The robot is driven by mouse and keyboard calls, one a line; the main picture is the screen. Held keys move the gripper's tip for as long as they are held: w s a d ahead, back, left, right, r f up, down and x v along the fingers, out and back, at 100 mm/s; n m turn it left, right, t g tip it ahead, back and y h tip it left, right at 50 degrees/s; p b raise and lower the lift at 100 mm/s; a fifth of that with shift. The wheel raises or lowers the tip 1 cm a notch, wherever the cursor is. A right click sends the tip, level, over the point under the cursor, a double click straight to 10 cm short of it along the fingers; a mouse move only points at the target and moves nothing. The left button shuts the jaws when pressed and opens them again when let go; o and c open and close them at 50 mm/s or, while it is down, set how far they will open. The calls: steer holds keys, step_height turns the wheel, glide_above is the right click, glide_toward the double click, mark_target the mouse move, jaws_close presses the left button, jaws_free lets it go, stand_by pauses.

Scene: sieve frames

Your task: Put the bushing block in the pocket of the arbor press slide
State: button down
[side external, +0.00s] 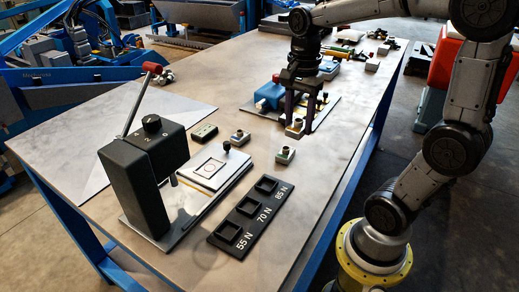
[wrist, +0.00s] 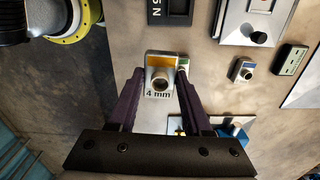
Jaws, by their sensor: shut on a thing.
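My gripper (wrist: 161,82) is shut on a small grey bushing block (wrist: 161,62) with an orange band, a round bore and the label "4 mm". In the side view the same block (side external: 294,131) sits between the fingertips; I cannot tell its exact height over the table. The arbor press (side external: 140,175) stands at the left. Its slide (side external: 236,164) is a pale plate with a square outlined pocket (side external: 211,169) and a black knob; the pocket looks empty. The slide's edge also shows in the wrist view (wrist: 240,28). My gripper is behind and right of the slide.
Two other blocks stand on the table, one (side external: 240,138) by the knob and one (side external: 285,155) nearer the right edge. A black tray (side external: 249,221) marked 55 N, 70 N, 85 N lies in front. A small dark box (side external: 203,133) and a blue fixture (side external: 268,95) are nearby.

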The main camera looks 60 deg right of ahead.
steer(key=w+d+f, duration=0.3)
steer(key=w+f, duration=0.1)
steer(key=w, duration=0.5)
glide_above(260, 149)
steer(key=f, duration=0.5)
steer(key=shift+s+a+f, duration=0.15)
steer(key=shift+s, duration=0.05)
steer(key=shift+w+f, duration=0.15)
steer(key=shift+f, duration=0.7)
steer(key=shift+w+f, duration=0.15)
steer(key=shift+f, duration=0.65)
steer(key=shift+f, duration=0.25)
steer(key=shift+c, duration=1.7)
jaws_free()
steer(key=shift+r, duration=0.1)
